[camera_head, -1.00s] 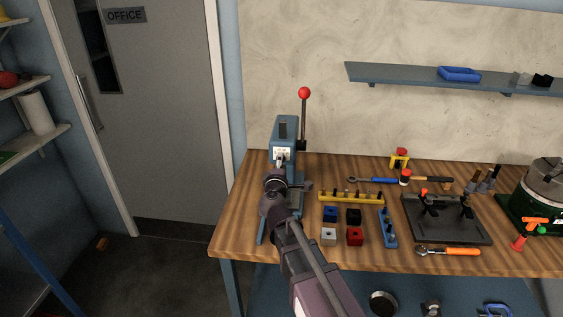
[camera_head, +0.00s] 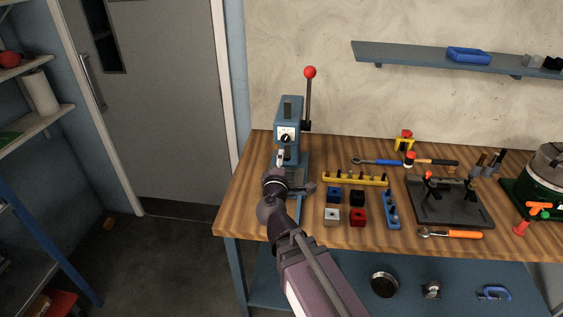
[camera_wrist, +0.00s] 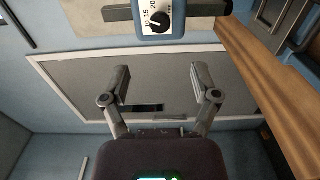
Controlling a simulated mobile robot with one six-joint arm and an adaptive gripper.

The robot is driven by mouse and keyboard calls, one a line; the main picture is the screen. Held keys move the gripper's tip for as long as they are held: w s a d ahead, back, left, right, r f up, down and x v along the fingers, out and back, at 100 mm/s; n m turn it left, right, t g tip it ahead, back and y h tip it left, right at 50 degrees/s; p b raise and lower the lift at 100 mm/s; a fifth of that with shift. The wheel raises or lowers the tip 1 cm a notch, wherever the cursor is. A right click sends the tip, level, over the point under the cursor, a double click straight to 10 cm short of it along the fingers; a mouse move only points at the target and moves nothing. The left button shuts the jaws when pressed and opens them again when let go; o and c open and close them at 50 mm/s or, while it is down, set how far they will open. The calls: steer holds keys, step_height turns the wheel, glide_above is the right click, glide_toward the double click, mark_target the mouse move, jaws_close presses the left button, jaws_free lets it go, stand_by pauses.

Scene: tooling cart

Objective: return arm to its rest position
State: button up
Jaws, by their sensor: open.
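My arm reaches up from the bottom of the head view to the front of the blue arbor press (camera_head: 288,118), which has a red-knobbed lever and a dial on its face. My gripper (camera_wrist: 161,80) is open in the wrist view, its two fingers spread with nothing between them. In the head view the gripper is mostly hidden by my own wrist, in front of the press. The press dial (camera_wrist: 157,20) shows at the top of the wrist view, beyond the fingertips and apart from them.
The wooden bench (camera_head: 239,207) carries a yellow pin rack (camera_head: 355,179), coloured blocks (camera_head: 357,216), a blue rack (camera_head: 391,210), a black fixture plate (camera_head: 450,212) and an orange-handled ratchet (camera_head: 452,235). A wall shelf (camera_head: 420,56) is behind.

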steer(key=shift+d, duration=0.1)
steer(key=s+d+f+m+g+h, duration=0.1)
steer(key=d+f+m+g+h, duration=0.35)
steer(key=d, duration=0.45)
steer(key=s+d+f+m+g+h, duration=0.1)
steer(key=d+f+m+g, duration=0.3)
steer(key=d+f+m, duration=0.45)
steer(key=s+d+f+m+g+y, duration=0.2)
steer(key=s+d+g+y, duration=0.1)
steer(key=s+g, duration=0.1)
steer(key=s+d+f+m+g+y, duration=0.2)
steer(key=s+d+f+g+y, duration=0.1)
steer(key=s+g, duration=0.2)
steer(key=shift+s+f+m, duration=0.3)
steer(key=shift+s, duration=0.9)
steer(key=shift+d+g, duration=0.1)
steer(key=shift+g, duration=0.15)
